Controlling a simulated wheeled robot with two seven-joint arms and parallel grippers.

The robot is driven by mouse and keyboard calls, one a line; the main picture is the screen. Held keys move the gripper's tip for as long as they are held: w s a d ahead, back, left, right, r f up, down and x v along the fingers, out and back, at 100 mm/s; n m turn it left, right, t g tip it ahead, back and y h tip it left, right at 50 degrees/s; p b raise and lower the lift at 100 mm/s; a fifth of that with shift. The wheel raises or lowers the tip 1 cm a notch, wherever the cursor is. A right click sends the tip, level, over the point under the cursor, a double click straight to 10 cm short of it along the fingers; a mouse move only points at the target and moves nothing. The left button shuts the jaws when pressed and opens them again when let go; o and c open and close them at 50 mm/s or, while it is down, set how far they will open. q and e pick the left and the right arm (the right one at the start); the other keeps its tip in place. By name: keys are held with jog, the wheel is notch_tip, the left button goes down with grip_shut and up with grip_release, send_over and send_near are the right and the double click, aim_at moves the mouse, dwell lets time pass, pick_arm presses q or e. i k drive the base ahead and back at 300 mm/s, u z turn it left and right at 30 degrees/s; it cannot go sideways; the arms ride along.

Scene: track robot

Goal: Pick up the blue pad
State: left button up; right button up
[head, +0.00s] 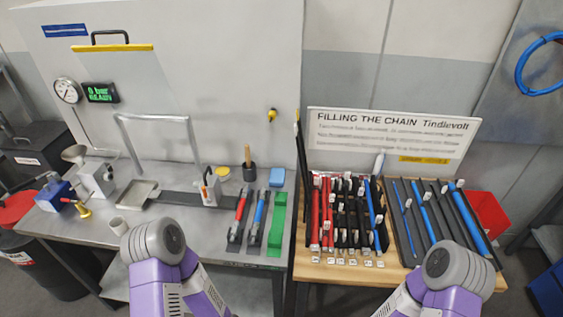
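The blue pad (277,177) lies flat on the grey metal bench, near its right end, as a small light-blue block. It sits just behind a green strip (275,229) and to the right of a dark cup with a wooden handle (249,171). Both of my purple arms come up from the bottom edge, one left and one right of the middle. Neither arm's gripper shows in the head view, so I cannot see the fingers. Nothing touches the pad.
The metal bench (70,228) also holds a red tool (239,214), a blue tool (260,211), a metal tray (138,195) and a metal hoop frame (119,136). A wooden table (328,273) with racks of red, black and blue pieces stands to the right.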

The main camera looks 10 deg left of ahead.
aim_at(277, 178)
jog(key=k, duration=1.3)
jog(key=z, duration=0.55)
jog(key=i, duration=1.4)
jog(key=u, duration=0.45)
